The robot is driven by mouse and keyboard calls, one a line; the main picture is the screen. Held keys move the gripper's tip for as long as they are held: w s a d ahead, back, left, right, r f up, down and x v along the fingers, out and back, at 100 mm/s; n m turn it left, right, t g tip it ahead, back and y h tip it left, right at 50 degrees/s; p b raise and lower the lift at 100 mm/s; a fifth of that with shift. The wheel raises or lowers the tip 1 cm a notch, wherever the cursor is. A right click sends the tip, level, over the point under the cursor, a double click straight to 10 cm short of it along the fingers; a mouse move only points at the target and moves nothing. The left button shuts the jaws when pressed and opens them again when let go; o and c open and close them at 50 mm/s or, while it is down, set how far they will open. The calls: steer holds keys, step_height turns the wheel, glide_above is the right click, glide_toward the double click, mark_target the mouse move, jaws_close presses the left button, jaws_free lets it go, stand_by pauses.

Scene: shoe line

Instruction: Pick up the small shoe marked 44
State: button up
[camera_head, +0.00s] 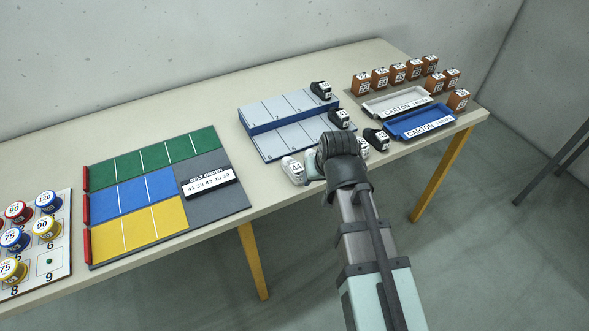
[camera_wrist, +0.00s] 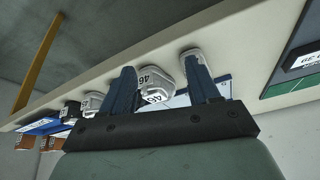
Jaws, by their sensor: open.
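The small white shoe marked 44 (camera_head: 292,169) stands at the table's front edge in the head view, just left of my gripper (camera_head: 314,166). My fingertips are hidden there by my arm. In the wrist view, my gripper (camera_wrist: 160,66) is open. A white shoe marked 46 (camera_wrist: 155,78) shows between its fingers; I cannot tell whether they touch it. Another white shoe (camera_wrist: 192,57), by its place the 44, is partly hidden behind the right finger, its mark unseen.
Another white shoe (camera_head: 363,148) and a black shoe (camera_head: 377,138) stand right of my gripper. Black shoes (camera_head: 321,89) are on the grey-blue rack (camera_head: 262,126). Carton trays (camera_head: 420,122) and brown blocks (camera_head: 459,99) are at the right. A coloured board (camera_head: 226,198) lies left; bare table separates it from the 44 shoe.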

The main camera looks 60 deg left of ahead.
step_height(320, 180, up, 11)
steer(key=n+y, duration=0.1)
steer(key=n, duration=0.1)
glide_above(295, 164)
steer(key=d, duration=0.4)
steer(key=shift+n+g+h, duration=0.4)
steer(key=shift+n+g, duration=0.2)
steer(key=shift+n, duration=0.1)
steer(key=shift+d+f+x, duration=0.1)
steer(key=shift+d+x, duration=0.1)
steer(key=shift+x, duration=2.2)
steer(key=shift+d+f+x, duration=0.1)
steer(key=shift+d+x, duration=0.15)
steer(key=shift+x, duration=2.1)
steer(key=shift+d+f+x, duration=0.1)
steer(key=shift+d+x, duration=0.1)
steer(key=shift+x, duration=2.2)
steer(key=shift+c, duration=0.3)
steer(key=c, duration=0.7)
steer(key=shift+r, duration=0.15)
